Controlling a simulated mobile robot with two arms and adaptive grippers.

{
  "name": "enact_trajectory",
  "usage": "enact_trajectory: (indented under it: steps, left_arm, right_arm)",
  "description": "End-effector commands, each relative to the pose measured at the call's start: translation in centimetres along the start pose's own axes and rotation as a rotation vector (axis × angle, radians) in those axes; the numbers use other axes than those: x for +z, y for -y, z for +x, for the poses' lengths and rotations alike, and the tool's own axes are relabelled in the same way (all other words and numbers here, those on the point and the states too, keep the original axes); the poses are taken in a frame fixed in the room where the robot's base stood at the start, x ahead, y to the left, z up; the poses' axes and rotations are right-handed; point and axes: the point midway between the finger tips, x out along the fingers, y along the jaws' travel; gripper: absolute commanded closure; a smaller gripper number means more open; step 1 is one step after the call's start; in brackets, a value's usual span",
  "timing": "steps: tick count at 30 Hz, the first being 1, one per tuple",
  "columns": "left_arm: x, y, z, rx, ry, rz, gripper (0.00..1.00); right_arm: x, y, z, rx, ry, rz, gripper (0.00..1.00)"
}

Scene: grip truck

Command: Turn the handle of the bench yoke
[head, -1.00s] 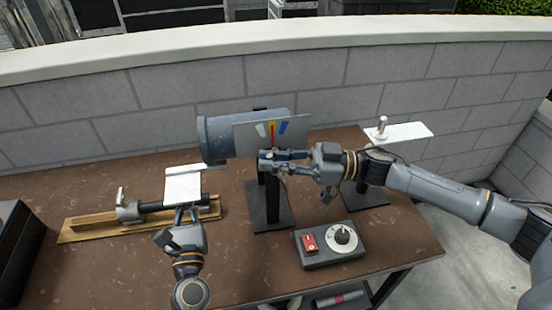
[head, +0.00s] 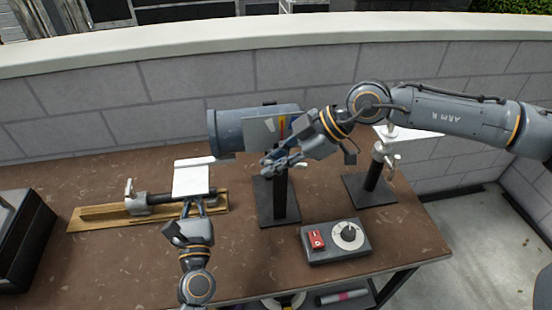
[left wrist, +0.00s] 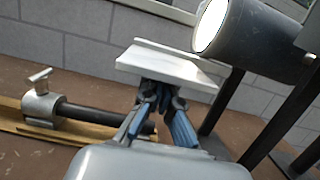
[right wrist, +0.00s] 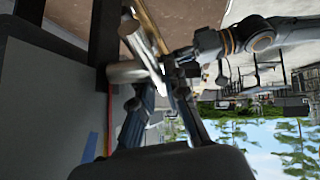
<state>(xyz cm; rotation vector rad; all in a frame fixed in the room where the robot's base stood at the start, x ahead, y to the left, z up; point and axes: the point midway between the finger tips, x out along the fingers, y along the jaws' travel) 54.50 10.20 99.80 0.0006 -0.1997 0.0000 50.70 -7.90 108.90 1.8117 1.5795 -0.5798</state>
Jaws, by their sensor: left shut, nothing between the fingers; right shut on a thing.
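The bench yoke is a blue-grey cylinder (head: 226,130) on a black stand, with a grey front plate (head: 258,130) bearing coloured marks. Its silver handle (right wrist: 147,42) shows in the right wrist view as a metal bar on a round hub (right wrist: 126,72). My right gripper (head: 270,168) is shut on this handle just below the plate; its wrist is tilted and hides part of the marks. My left gripper (head: 193,202) is shut and empty, its fingertips at the near underside of a white plate (head: 191,180); whether they touch it I cannot tell.
A wooden base (head: 95,218) with a metal clamp and dark rod lies left. A control box (head: 335,243) with red switch and dial sits front right. A second black stand with a silver handle (head: 386,157) stands right. A wall (head: 180,90) closes the back.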

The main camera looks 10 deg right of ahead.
Motion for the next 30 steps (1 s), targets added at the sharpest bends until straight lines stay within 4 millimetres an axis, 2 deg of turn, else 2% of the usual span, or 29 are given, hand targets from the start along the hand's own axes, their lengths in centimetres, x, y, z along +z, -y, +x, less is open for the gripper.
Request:
enact_trajectory:
  steps: [12, 29, 30]
  left_arm:
    - [0.06, 0.02, 0.02, 0.000, 0.002, 0.000, 1.00]
    - [0.05, 0.00, 0.02, 0.000, 0.002, 0.000, 1.00]
    - [0.05, 0.00, 0.02, 0.000, 0.002, 0.000, 1.00]
  right_arm:
    - [0.35, 0.29, 0.64, -0.023, 0.202, -0.035, 1.00]
    - [0.50, 0.26, 0.66, -0.024, 0.235, -0.037, 1.00]
    - [0.50, 0.26, 0.67, -0.024, 0.235, -0.037, 0.85]
